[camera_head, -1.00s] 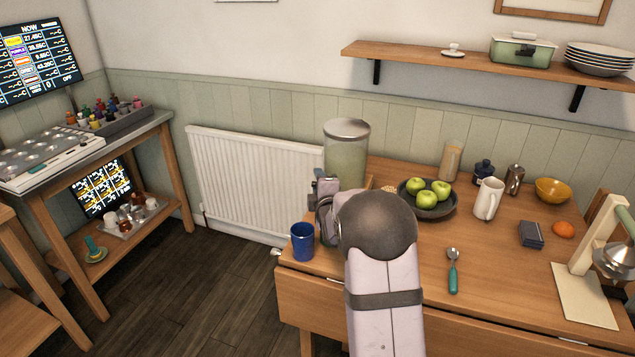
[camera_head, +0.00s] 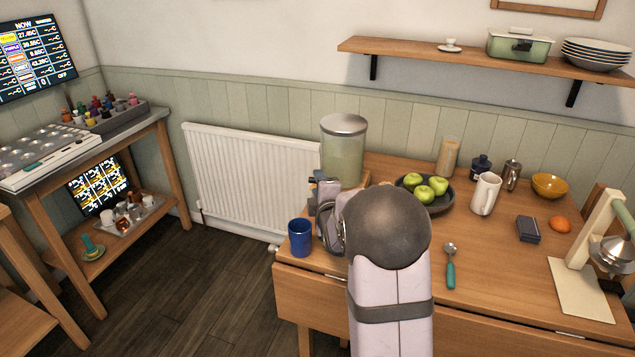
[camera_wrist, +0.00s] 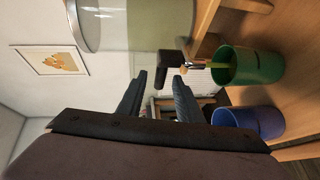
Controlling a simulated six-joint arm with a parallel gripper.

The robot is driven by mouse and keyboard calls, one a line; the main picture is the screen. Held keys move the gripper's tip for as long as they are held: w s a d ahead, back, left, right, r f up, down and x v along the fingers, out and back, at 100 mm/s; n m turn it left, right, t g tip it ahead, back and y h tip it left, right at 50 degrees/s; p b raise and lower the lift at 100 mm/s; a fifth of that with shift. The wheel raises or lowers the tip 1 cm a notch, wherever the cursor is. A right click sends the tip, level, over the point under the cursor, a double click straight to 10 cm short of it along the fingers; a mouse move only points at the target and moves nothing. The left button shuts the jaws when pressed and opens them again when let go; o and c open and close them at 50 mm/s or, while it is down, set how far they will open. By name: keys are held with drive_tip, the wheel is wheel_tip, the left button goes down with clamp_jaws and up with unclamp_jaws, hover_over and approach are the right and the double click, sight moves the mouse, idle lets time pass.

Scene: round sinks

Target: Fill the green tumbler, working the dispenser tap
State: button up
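The dispenser (camera_head: 343,155) is a clear jar of pale green liquid with a metal lid, standing at the table's left end. In the wrist view, which is turned sideways, its tap (camera_wrist: 172,59) has a black handle and a metal spout. A thin yellow-green stream runs from the spout into the green tumbler (camera_wrist: 262,68). The liquid level inside is not clear. My arm hides this tumbler in the head view. My gripper (camera_wrist: 158,82) is open, its two black fingers apart and empty, just short of the tap handle. Contact with the handle cannot be told.
A blue tumbler (camera_head: 300,238) stands at the table's left edge, close beside the green one in the wrist view (camera_wrist: 262,122). A bowl of green apples (camera_head: 427,205) is right of the dispenser. A teal-handled spoon (camera_head: 450,268) lies on the clear front table area.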

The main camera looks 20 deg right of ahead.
drive_tip(key=shift+w+r+p, duration=0.2)
drive_tip(key=shift+r+p, duration=0.35)
drive_tip(key=shift+p, duration=2.7)
drive_tip(key=p, duration=0.3)
drive_tip(key=shift+s+p, duration=0.1)
drive_tip(key=shift+p, duration=0.3)
drive_tip(key=s+p, duration=0.2)
drive_tip(key=p, duration=0.4)
drive_tip(key=s+a+p, duration=0.1)
drive_tip(key=s+p, duration=0.1)
drive_tip(key=p, duration=0.5)
drive_tip(key=shift+a+f, duration=0.1)
drive_tip(key=shift+f, duration=0.1)
drive_tip(key=shift+w, duration=0.1)
drive_tip(key=shift+p+x, duration=1.45)
drive_tip(key=shift+x, duration=2.1)
